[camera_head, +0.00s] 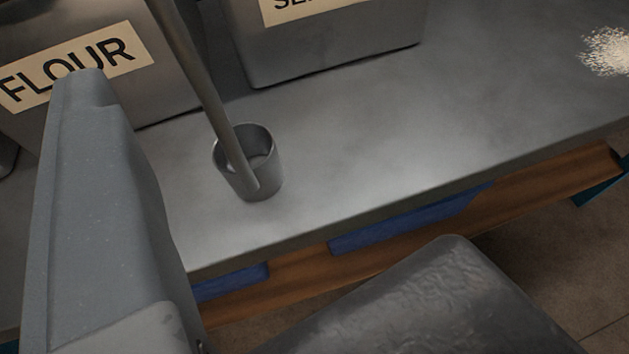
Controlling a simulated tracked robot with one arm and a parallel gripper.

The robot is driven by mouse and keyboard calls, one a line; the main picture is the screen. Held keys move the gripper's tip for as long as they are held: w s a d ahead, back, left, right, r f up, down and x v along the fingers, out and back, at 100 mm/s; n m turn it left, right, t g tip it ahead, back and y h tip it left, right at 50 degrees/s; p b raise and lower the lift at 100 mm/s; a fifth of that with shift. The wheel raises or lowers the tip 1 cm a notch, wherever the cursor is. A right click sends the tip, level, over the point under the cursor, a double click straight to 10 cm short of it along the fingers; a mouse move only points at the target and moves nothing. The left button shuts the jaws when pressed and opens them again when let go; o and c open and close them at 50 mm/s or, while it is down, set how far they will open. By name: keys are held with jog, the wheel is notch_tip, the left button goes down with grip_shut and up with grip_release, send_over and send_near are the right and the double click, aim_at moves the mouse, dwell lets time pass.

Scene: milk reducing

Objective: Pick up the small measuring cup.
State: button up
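The small measuring cup (268,174) is a grey metal cup with a long straight metal handle (196,75). It stands upright on the grey counter, left of the middle of the view. The handle runs down across the cup's near wall and rises to the upper left, out of the picture. My gripper (270,158) is open, with one grey finger at the left and a darker one at the lower right. The cup lies between the fingers in the picture, with space on both sides. Nothing is held. The handle's top end is out of view.
A metal container labelled FLOUR (165,85) stands behind the left finger. Another labelled metal container (330,50) stands behind the cup. A white grainy pile (608,52) lies at the far right. The counter (400,130) is clear right of the cup; its front edge is close below.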

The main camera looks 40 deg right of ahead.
aim_at(240, 166)
jog(key=s+d+f+n+t+h+b, duration=0.1)
jog(key=s+d+f, duration=0.1)
jog(key=f, duration=0.4)
jog(key=s+d+f+h+b, duration=0.1)
jog(key=s+f+h+b, duration=0.15)
jog(key=f, duration=0.35)
jog(key=shift+y, duration=0.45)
jog(key=x, duration=0.8)
jog(key=shift+d+f+b, duration=0.1)
jog(key=shift+f+b, duration=0.05)
jog(key=shift+b, duration=0.15)
jog(key=shift+a+b+x, duration=0.15)
jog(key=shift+b+x, duration=0.3)
jog(key=shift+x, duration=0.85)
jog(key=shift+a+b+x, duration=0.1)
jog(key=shift+b+x, duration=0.35)
jog(key=shift+x, duration=0.9)
jog(key=shift+w, duration=0.1)
grip_shut()
